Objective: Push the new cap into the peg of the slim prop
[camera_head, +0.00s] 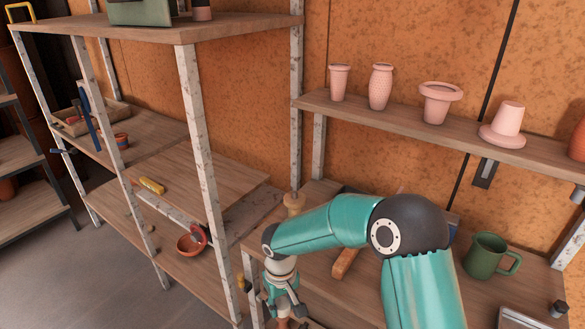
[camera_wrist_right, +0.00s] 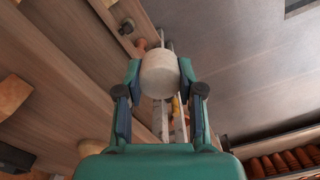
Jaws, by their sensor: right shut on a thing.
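My right gripper (camera_head: 284,303) is at the lower middle of the head view, pointing down beside the front shelf post. In the right wrist view, its two fingers (camera_wrist_right: 160,80) are shut on a pale, cream-white rounded block (camera_wrist_right: 160,72), which looks like the new cap. The block sits between the fingertips and hides what lies straight beyond it. I cannot pick out the slim prop or its peg for certain in either view. My left gripper is not in view.
A green mug (camera_head: 484,255) stands on the right-hand shelf. Pink pots, including a flared one (camera_head: 439,100), line the shelf above. A tan turned piece (camera_head: 294,202) stands behind my arm. A red bowl (camera_head: 190,244) and a yellow block (camera_head: 152,185) are on the left rack.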

